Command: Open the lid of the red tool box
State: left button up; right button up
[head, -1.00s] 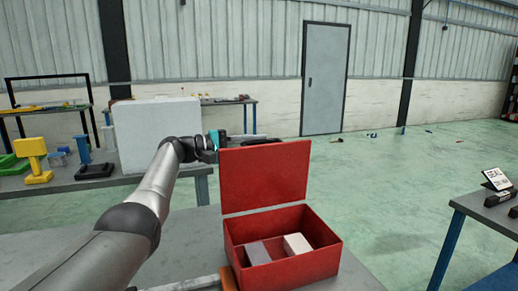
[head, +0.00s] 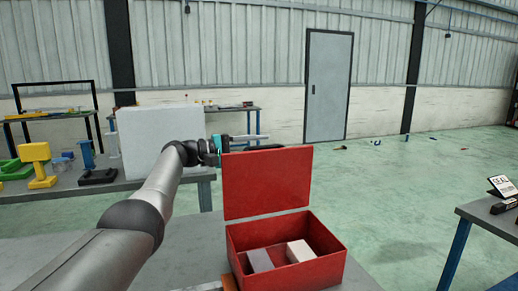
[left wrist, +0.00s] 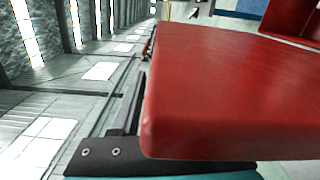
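The red tool box (head: 290,272) sits on the grey table in front of me. Its lid (head: 267,184) stands open, about upright along the box's back edge. A grey block (head: 260,261) and a white block (head: 300,251) lie inside. My left gripper (head: 256,142) is at the lid's top edge, partly hidden behind it. In the left wrist view the lid (left wrist: 230,90) fills much of the picture, close against a dark part of the gripper (left wrist: 130,152). I cannot tell whether the fingers hold it. My right gripper is not in view.
A pale bar with an orange end (head: 230,283) lies left of the box. Behind, a bench (head: 130,184) carries a large white block (head: 160,138) and a yellow piece (head: 37,165). Another table (head: 478,210) stands at right. The floor between is mostly clear.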

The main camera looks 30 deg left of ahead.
pick_arm(q)
jog(key=shift+f, duration=0.15)
jog(key=shift+s+a, duration=0.3)
jog(key=p+v, duration=0.1)
jog(key=v, duration=1.3)
jog(key=shift+s, duration=0.15)
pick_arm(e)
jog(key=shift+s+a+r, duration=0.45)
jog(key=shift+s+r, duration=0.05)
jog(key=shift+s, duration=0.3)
pick_arm(q)
jog(key=shift+a, duration=0.1)
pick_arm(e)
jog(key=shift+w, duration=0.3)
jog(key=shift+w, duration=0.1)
